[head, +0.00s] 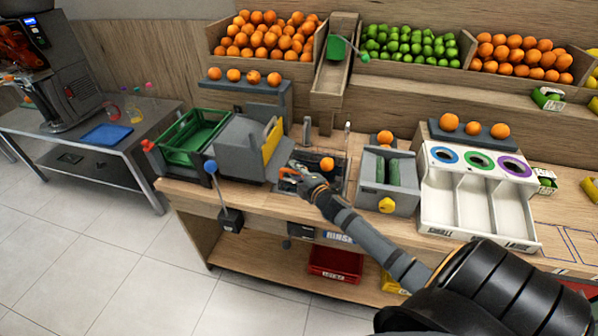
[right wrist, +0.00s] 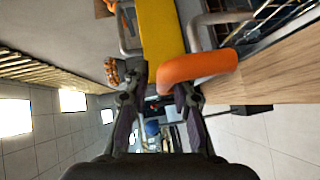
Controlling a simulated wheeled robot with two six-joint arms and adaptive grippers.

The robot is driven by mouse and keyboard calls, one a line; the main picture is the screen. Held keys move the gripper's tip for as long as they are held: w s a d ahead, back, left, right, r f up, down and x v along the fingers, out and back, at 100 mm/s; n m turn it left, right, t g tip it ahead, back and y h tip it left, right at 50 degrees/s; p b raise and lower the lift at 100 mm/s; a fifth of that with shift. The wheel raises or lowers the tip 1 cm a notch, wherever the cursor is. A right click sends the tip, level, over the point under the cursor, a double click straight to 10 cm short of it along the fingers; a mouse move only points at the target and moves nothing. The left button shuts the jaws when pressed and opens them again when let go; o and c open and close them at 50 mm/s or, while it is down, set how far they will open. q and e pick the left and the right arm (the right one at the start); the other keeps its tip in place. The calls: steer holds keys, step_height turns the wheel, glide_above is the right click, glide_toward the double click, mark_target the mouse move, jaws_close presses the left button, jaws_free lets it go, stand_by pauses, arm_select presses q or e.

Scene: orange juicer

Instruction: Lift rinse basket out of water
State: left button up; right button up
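The rinse basket (head: 338,181) is a dark basket sitting low in the sink on the wooden counter, with an orange (head: 327,164) in it. Its orange handle (head: 290,171) shows at the left side of the sink, and looms large in the right wrist view (right wrist: 200,66). My right gripper (head: 304,181) is at the sink's left front, close to the handle. In the right wrist view its two fingers (right wrist: 160,92) are apart with nothing between them, and the handle lies just beyond the right-hand fingertip. Whether they touch is unclear. The water is hard to make out. My left gripper is not in view.
A grey machine with a yellow panel (head: 271,139) stands close left of the sink, beside a green crate (head: 193,136). A grey box with green cylinders (head: 387,178) stands right of it, then white sorting bins (head: 475,200). Taps rise behind the sink.

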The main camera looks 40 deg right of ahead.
steer(key=s+r, duration=0.1)
steer(key=s, duration=1)
steer(key=shift+s+a+r, duration=0.35)
steer(key=shift+a+r, duration=0.05)
